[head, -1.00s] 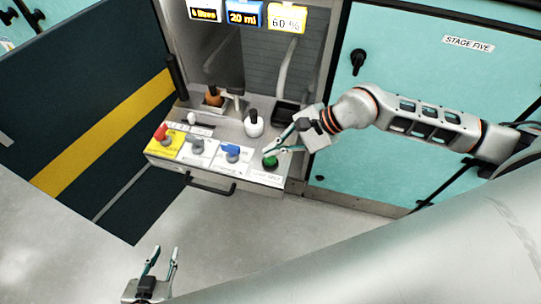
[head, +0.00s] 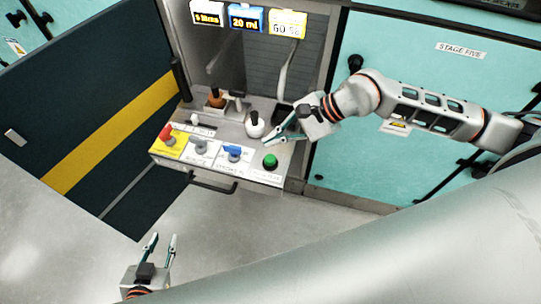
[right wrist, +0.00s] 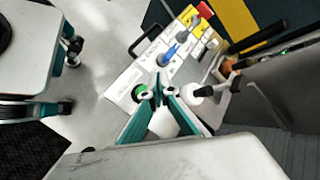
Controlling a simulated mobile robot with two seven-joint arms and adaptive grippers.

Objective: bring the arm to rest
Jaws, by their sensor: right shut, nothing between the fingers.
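My right gripper (head: 272,140) is shut and empty, above the back right of the control panel (head: 257,174), close to a white knob (head: 255,125). The green button (head: 270,161) stands clear in front of the fingertips. In the right wrist view my right gripper (right wrist: 158,92) reaches over the panel, with the green button (right wrist: 141,92) beside its tips. My left gripper (head: 160,244) is open and empty over the floor at the bottom left, and its fingers point up in the picture.
The panel also bears a red knob (head: 167,133), a grey knob (head: 200,146), a blue knob (head: 233,152) and an orange-brown knob (head: 215,97). Display signs (head: 247,18) hang above. Teal cabinet doors (head: 365,150) stand at the right, a dark yellow-striped panel (head: 90,110) at the left. Floor in front is clear.

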